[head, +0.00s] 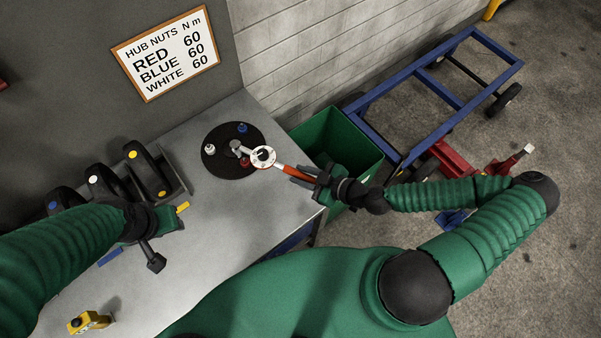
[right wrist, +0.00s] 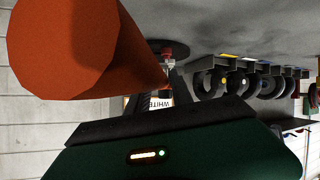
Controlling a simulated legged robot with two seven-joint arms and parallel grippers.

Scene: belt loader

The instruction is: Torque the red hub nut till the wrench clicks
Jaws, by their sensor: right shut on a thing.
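The torque wrench has a round white dial (head: 263,156) and an orange-red handle (head: 291,174); the handle also fills the upper left of the right wrist view (right wrist: 75,45). My right gripper (head: 318,184) is shut on the handle. The wrench's grey head (head: 236,145) is over the black round hub (head: 226,164) on the bench. A white nut (head: 210,149) and a blue nut (head: 242,128) show on the hub.
Black ring-shaped pieces (head: 146,169) with coloured dots stand in a rack at left. A yellow device (head: 88,322) lies at the front. A green bin (head: 340,140) and blue cart (head: 435,85) stand at right.

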